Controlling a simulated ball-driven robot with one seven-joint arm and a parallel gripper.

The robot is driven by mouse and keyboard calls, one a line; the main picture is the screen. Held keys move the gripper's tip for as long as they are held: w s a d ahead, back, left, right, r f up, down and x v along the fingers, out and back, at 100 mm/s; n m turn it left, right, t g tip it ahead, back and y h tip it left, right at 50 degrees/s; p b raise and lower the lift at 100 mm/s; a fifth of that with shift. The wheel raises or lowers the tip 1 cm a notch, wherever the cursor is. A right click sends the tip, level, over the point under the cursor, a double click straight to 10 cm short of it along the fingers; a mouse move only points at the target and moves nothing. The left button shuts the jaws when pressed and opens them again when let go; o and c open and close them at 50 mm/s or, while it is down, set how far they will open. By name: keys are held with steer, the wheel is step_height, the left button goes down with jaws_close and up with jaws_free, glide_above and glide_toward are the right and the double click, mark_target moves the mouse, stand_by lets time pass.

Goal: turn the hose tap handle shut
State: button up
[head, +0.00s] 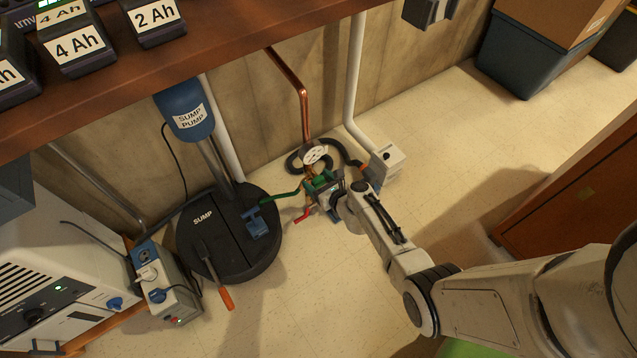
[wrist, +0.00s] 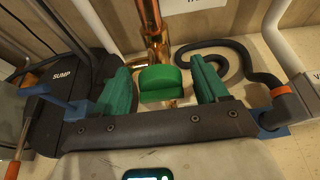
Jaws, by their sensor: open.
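The green tap handle (wrist: 161,83) is a rounded block in front of the copper pipe (wrist: 153,28) in the wrist view. My gripper (wrist: 162,78) is open, with one green finger on each side of the handle. A narrow gap shows between the handle and each finger, so I see no grip on it. In the head view my gripper (head: 322,187) is low by the wall, at the bottom of the copper pipe (head: 300,92). There the gripper mostly hides the tap, and I cannot make out the handle clearly.
A black sump cover (head: 225,245) lies left of the gripper, with an orange-handled tool (head: 226,298) on it. A dark coiled hose (wrist: 225,62) and a light box (head: 387,164) are close on the right. A workbench (head: 215,62) overhangs the upper left.

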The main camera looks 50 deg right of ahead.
steer(key=c, duration=1)
steer(key=n+h+b, duration=0.1)
steer(key=n+b, duration=0.1)
steer(key=shift+a+f+n+h, duration=0.1)
steer(key=shift+a+n+h, duration=0.05)
steer(key=shift+n+h, duration=0.25)
steer(key=n+h+b, duration=0.1)
steer(key=n, duration=0.1)
steer(key=n+h+b, duration=0.1)
steer(key=b, duration=0.1)
steer(key=shift+w+a+f+n+h, duration=0.1)
steer(key=shift+f+n+h, duration=0.05)
steer(key=shift+n+h, duration=0.2)
steer(key=n+h+b, duration=0.2)
steer(key=n+b, duration=0.1)
steer(key=n, duration=0.1)
steer(key=shift+f, duration=0.1)
steer(key=shift+n+t+h+b, duration=0.35)
steer(key=shift+n+t+b, duration=0.25)
steer(key=shift+n+b, duration=0.75)
